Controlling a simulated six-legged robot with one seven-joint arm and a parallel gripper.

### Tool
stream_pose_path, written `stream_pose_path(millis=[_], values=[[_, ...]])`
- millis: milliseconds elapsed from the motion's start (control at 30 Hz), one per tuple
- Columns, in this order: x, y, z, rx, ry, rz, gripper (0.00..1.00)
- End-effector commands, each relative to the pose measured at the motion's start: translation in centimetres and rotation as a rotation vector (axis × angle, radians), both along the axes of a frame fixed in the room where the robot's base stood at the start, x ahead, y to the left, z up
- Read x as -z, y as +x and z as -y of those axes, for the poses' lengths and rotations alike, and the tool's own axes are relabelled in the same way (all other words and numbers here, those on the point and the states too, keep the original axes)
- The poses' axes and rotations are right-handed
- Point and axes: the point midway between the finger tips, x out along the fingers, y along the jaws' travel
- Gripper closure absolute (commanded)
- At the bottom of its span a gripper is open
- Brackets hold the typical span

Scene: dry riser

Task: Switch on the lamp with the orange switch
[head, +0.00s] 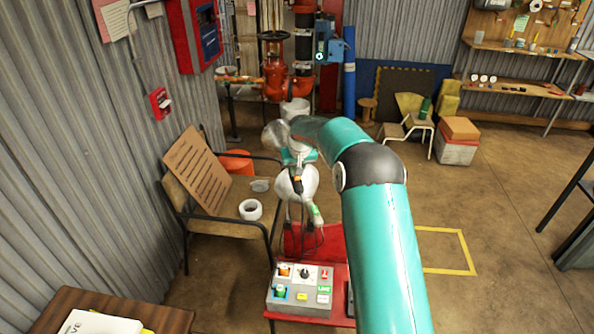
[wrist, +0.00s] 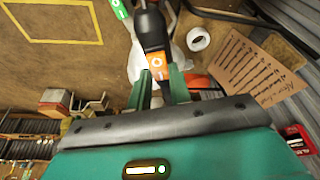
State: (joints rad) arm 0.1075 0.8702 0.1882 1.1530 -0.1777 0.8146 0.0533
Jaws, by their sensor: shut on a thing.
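My gripper (wrist: 161,82) is in the middle of the wrist view, its two green fingers on either side of an orange switch (wrist: 157,65). The switch bears O and I marks and sits at the end of a black body (wrist: 151,28). In the head view the orange switch (head: 297,184) shows small below my gripper (head: 298,165), in front of a round white lamp-like globe (head: 311,180). I cannot tell whether the globe is lit. A green-and-white switch (head: 318,214) hangs just below right. It also shows in the wrist view (wrist: 121,10).
A grey control box (head: 312,303) with coloured buttons and a black knob stands on a red stand (head: 332,266) below. A chair with a brown board (head: 200,170) and a white tape roll (head: 250,209) is at the left. Open floor lies to the right.

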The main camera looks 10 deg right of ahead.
Motion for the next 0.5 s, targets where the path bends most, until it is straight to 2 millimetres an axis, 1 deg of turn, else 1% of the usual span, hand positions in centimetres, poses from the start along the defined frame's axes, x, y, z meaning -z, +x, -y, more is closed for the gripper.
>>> stream_pose_path(millis=[33, 500], values=[[0.10, 0.33, -0.02, 0.000, -0.001, -0.021, 1.00], [0.20, 1.15, 0.04, 0.002, -0.010, -0.235, 1.00]])
